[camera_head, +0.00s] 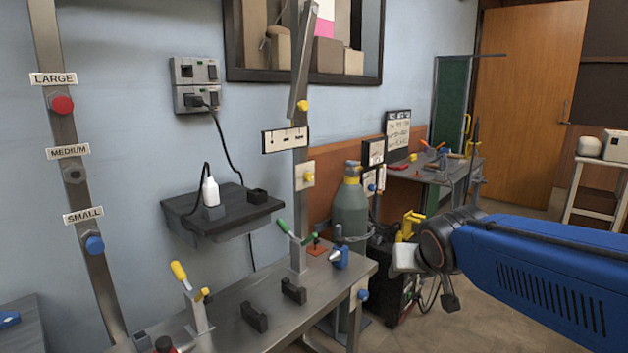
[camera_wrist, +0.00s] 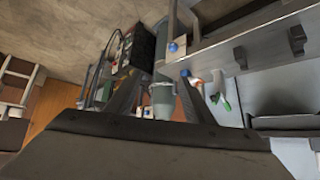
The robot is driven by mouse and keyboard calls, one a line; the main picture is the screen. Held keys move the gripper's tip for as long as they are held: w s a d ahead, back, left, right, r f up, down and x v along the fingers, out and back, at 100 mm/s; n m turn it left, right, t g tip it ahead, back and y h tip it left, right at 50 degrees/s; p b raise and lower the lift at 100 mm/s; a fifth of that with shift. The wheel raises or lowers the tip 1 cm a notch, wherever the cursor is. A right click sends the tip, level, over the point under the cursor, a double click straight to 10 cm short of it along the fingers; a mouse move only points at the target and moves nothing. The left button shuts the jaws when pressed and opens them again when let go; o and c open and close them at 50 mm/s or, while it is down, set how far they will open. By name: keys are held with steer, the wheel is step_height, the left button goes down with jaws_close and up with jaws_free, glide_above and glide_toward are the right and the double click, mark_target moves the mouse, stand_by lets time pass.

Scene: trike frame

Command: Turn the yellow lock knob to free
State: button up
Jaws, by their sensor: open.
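Several small yellow knobs show in the head view, and I cannot tell for sure which is the lock knob. One yellow knob (camera_head: 303,106) is on the upper part of the metal post, where a tilted bar meets it. Another yellow knob (camera_head: 308,177) sits on a pale plate lower on the post. A third is beside the yellow-handled clamp (camera_head: 180,272) on the bench. My gripper (camera_wrist: 159,80) is open and empty in the wrist view, with the gas cylinder (camera_wrist: 163,98) beyond the gap. In the head view it is right of the post, clear of all these knobs.
The metal bench (camera_head: 240,325) carries dark V-blocks (camera_head: 254,316) and a green-handled clamp (camera_head: 284,228). A dark wall shelf (camera_head: 222,212) holds a white bottle. The gas cylinder also stands behind the bench (camera_head: 349,210). Floor is open at right.

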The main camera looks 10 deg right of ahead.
steer(key=w+d+r+m+t, duration=0.1)
steer(key=w+r+t, duration=0.15)
steer(key=w, duration=0.65)
steer(key=w+d+r+t+y, duration=0.15)
steer(key=w+r, duration=0.25)
steer(key=w, duration=0.4)
steer(key=w+d+r+m+t, duration=0.15)
steer(key=w+r, duration=0.25)
steer(key=w, duration=0.5)
steer(key=n+y, duration=0.2)
steer(key=y, duration=0.9)
glide_toward(311, 178)
steer(key=shift+m+t, duration=0.25)
steer(key=x, duration=0.8)
steer(key=shift+w+a+f, duration=0.1)
steer(key=shift+w+a, duration=0.15)
steer(key=shift+a, duration=0.05)
steer(key=shift+c, duration=0.3)
steer(key=c, duration=1)
